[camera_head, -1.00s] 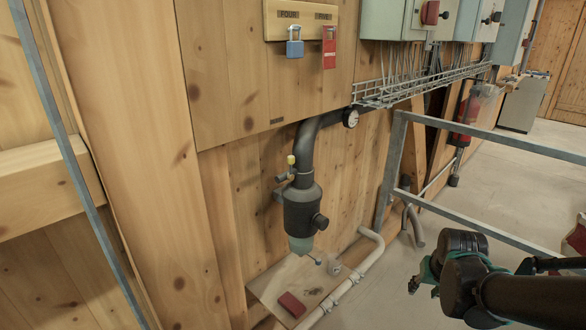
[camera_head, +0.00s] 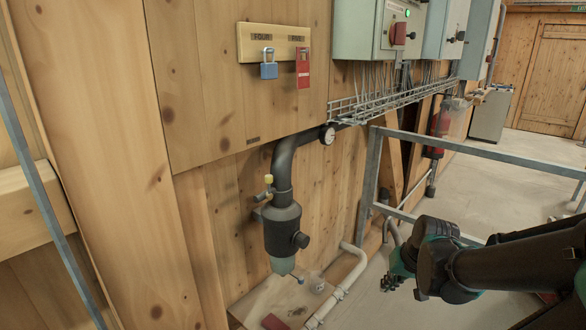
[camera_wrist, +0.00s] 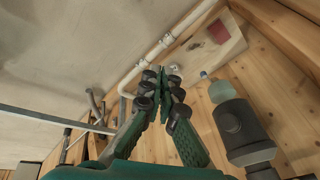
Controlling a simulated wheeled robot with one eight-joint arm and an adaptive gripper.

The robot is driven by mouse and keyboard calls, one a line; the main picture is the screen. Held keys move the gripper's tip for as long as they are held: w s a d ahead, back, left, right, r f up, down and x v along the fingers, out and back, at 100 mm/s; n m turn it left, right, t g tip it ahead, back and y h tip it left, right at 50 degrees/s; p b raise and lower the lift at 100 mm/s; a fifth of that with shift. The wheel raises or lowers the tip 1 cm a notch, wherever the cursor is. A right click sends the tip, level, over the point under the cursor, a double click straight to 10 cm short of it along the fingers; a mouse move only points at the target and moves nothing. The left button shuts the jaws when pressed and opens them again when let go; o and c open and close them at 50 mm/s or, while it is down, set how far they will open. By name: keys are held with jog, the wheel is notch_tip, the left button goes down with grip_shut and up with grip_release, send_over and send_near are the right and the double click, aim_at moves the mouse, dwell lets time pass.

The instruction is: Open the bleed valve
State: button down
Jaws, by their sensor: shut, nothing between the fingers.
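A dark filter unit (camera_head: 283,230) hangs on a black pipe against the wooden wall. It has a pale green bowl (camera_head: 283,266) with a small fitting (camera_head: 299,279) below it. A small valve with a yellow cap (camera_head: 268,180) sits on its upper left. I cannot tell for certain which fitting is the bleed valve. In the wrist view the filter unit (camera_wrist: 242,130) is at the right, with the bowl (camera_wrist: 221,91) and a small bluish tip (camera_wrist: 203,75). My gripper (camera_wrist: 163,80) is shut and empty, apart from the unit. In the head view my gripper (camera_head: 388,284) is right of it.
A metal railing (camera_head: 470,151) stands behind my arm. A white pipe (camera_head: 345,280) runs low along the wall. A wooden board (camera_head: 250,305) below the filter holds a red object (camera_head: 274,322) and a clear cup (camera_head: 315,282). A blue padlock (camera_head: 268,70) hangs above.

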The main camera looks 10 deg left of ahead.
jog(key=w+a+r+n+g+y, duration=0.2)
jog(key=w+a+r+y, duration=0.4)
jog(key=w+a+r, duration=0.3)
jog(key=w+a+r+n+g+y, duration=0.1)
jog(key=w+a+r+y, duration=0.6)
jog(key=r, duration=0.8)
jog(key=w+a+g, duration=0.1)
jog(key=a, duration=0.1)
jog(key=shift+w+a+n+g, duration=0.3)
jog(key=shift+w+a+n, duration=0.05)
jog(key=shift+w+n, duration=0.05)
jog(key=shift+a, duration=0.1)
send_near(269, 186)
jog(key=a, duration=0.3)
jog(key=a+r, duration=0.1)
jog(key=a, duration=0.1)
jog(key=shift+a, duration=0.25)
